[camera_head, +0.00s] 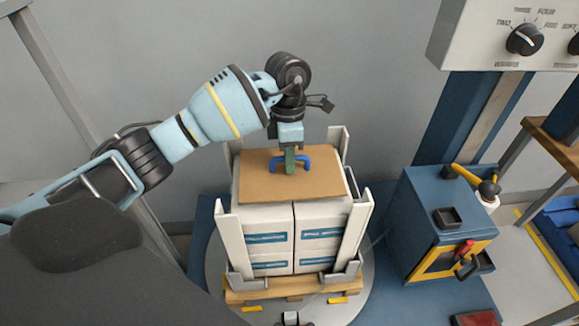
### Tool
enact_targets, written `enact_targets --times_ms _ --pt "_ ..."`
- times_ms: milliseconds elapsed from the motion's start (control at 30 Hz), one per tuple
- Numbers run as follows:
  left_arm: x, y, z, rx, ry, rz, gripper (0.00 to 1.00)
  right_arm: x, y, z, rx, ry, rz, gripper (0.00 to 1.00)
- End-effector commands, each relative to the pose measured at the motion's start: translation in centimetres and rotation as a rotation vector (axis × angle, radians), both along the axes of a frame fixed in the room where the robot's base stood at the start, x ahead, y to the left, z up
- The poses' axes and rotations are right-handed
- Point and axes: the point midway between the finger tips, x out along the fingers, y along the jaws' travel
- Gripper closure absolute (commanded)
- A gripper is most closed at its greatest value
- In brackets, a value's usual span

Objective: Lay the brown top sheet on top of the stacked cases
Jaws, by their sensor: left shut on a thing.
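The brown top sheet (270,185) lies flat over the stacked white cases (268,222), covering most of their top. I cannot tell whether it touches them all round. A blue handle (308,162) stands up from the middle of the sheet. My left gripper (290,165) comes down from above and is shut on the blue handle. The cases have blue labels and stand in two columns on a wooden pallet (240,297).
White corner posts (228,250) stand around the stack. The pallet rests on a round grey turntable (350,300). To the right are a blue machine cabinet (425,225) and a control panel with black knobs (524,39). A wooden shelf (555,145) is at the far right.

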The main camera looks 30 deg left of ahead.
Motion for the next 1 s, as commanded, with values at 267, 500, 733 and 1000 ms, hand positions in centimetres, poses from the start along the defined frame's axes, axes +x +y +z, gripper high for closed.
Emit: enact_targets --times_ms 267,500,733,1000 --pt "0.0 -0.1 -2.9 -0.002 0.000 -0.001 1.00 0.2 0.0 -0.1 0.000 -0.002 0.001 0.37" --pt "0.0 0.0 -2.9 -0.002 0.000 -0.001 1.00 0.6 0.0 -0.1 0.000 -0.010 0.000 0.37" --pt "0.0 0.0 -3.2 -0.001 0.001 0.000 0.74 0.7 0.0 -0.1 -0.001 -0.012 0.000 0.37" --pt "0.0 0.0 -3.2 -0.001 0.001 0.000 0.66 0.7 0.0 -0.1 -0.001 -0.011 0.001 0.37"
